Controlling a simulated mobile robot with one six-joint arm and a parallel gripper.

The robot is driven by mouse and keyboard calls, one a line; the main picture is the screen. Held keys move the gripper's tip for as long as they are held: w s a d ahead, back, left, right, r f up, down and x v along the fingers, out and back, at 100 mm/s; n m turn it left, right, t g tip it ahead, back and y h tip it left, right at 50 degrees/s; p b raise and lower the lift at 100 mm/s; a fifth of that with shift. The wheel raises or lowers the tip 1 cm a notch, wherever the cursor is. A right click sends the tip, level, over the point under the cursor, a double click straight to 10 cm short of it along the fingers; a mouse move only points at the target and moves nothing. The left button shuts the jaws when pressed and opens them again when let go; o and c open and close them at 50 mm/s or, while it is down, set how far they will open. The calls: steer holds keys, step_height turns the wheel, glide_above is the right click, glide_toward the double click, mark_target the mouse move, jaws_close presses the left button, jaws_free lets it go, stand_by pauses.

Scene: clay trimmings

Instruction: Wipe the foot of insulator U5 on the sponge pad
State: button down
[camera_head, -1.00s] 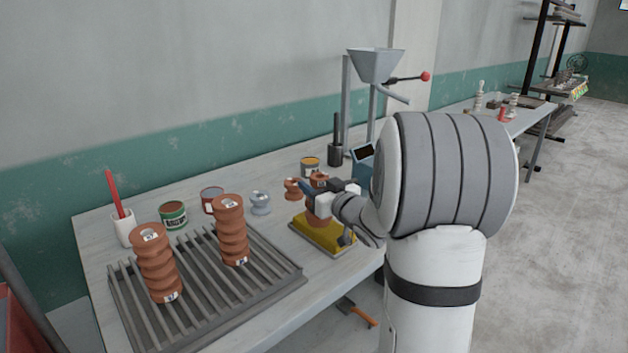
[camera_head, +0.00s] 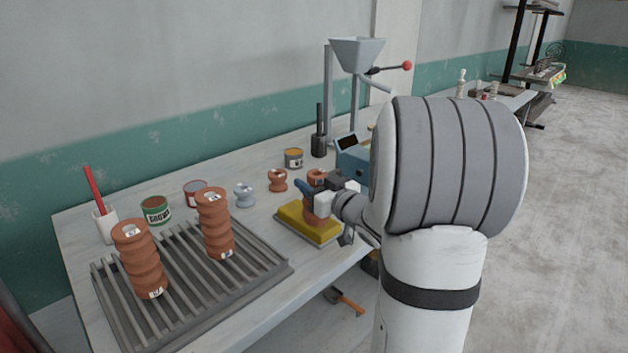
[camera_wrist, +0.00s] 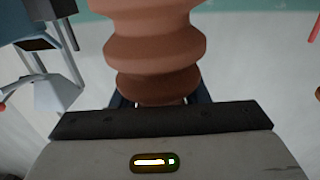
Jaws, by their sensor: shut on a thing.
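My gripper (camera_head: 320,190) is shut on a brown ribbed insulator (camera_head: 314,212) and holds it about upright over the yellow sponge pad (camera_head: 293,213). The insulator's lower end appears at the pad's surface, toward its right part; I cannot tell whether it presses on it. The gripper hides its middle, and no label on it can be read. In the wrist view the insulator (camera_wrist: 155,48) sits between the jaws, its ribs filling the upper middle.
Two brown insulators (camera_head: 138,258) (camera_head: 215,222) stand on a slatted grey rack (camera_head: 190,290) at left. Cans (camera_head: 156,210), a small grey spool (camera_head: 244,195) and a brown one (camera_head: 278,180) stand behind. A blue box (camera_head: 352,158) and a funnel stand (camera_head: 356,55) are beyond the pad.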

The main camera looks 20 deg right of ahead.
steer(key=shift+a+b+x, duration=0.15)
steer(key=shift+a+x, duration=0.05)
steer(key=shift+x, duration=1.35)
steer(key=shift+a+b+x, duration=0.15)
steer(key=shift+a+x, duration=0.05)
steer(key=shift+x, duration=1.3)
steer(key=shift+w+a+r, duration=0.1)
steer(key=shift+w+a, duration=0.3)
steer(key=shift+w, duration=0.4)
steer(key=shift+s+d+f, duration=0.2)
steer(key=shift+s+d, duration=0.05)
steer(key=shift+s, duration=0.3)
steer(key=shift+s+d+f, duration=0.15)
steer(key=shift+s+d, duration=0.1)
steer(key=shift+s, duration=0.3)
steer(key=shift+d+v, duration=0.2)
steer(key=shift+v, duration=1.2)
steer(key=shift+d+v, duration=0.15)
steer(key=shift+v, duration=1.25)
steer(key=shift+a+r+b+x, duration=0.1)
steer(key=shift+a+x, duration=0.05)
steer(key=shift+x, duration=0.9)
steer(key=shift+a+r+b+x, duration=0.1)
steer(key=shift+x, duration=0.95)
steer(key=shift+a+r+b+x, duration=0.1)
steer(key=shift+a+x, duration=0.05)
steer(key=shift+x, duration=0.9)
steer(key=shift+w+a, duration=0.4)
steer(key=shift+w, duration=0.35)
